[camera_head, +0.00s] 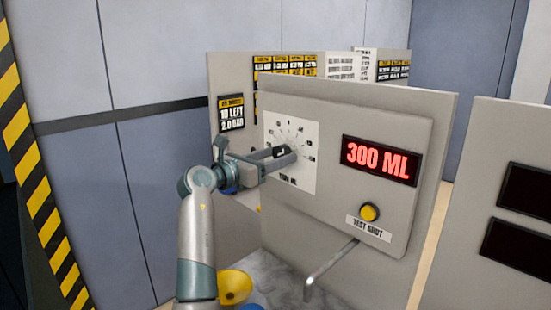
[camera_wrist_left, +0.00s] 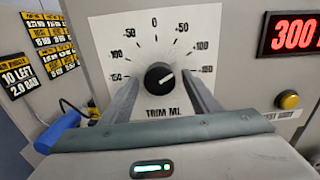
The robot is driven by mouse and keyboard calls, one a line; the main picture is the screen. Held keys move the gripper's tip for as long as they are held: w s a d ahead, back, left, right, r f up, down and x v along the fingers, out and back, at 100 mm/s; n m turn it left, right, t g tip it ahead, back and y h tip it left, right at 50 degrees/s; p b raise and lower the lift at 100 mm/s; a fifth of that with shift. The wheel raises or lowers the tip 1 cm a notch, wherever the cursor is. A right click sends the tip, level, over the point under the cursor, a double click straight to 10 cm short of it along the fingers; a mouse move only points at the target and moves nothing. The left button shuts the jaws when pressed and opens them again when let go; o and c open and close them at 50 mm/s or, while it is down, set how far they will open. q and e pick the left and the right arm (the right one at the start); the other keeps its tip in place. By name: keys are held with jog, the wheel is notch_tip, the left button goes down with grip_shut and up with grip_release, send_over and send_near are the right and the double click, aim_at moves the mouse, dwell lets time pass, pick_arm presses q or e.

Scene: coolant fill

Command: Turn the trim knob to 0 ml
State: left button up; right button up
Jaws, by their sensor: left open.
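The trim knob (camera_wrist_left: 158,76) is a round black knob on a white dial plate (camera_wrist_left: 138,30) marked from -150 to 150, with 0 at the top. A light mark on the knob seems to point right and slightly up; I cannot tell its exact reading. My left gripper (camera_wrist_left: 163,88) is open, with one finger on each side of the knob; contact is not clear. My right gripper is out of view.
A red display (camera_head: 381,160) reads 300 ML. Below it are a yellow button (camera_head: 369,211) labelled TEST SHOT and a metal spout (camera_head: 330,270). A blue handle (camera_wrist_left: 58,132) shows left in the wrist view. A grey cabinet (camera_head: 500,140) stands right.

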pick_arm(q)
jog(key=c, duration=1.1)
jog(key=shift+o, duration=0.2)
jog(key=shift+r+n+p, duration=0.15)
jog(key=shift+n+p, duration=0.95)
jog(key=shift+p, duration=0.15)
jog(key=n+p, duration=0.7)
jog(key=p, duration=0.2)
jog(key=shift+s+r+n+p, duration=0.1)
jog(key=shift+r+n+p, duration=0.05)
jog(key=shift+n+p, duration=0.2)
jog(key=shift+f+n+p, duration=0.2)
jog(key=shift+n+p, duration=0.75)
jog(key=shift+p, duration=0.05)
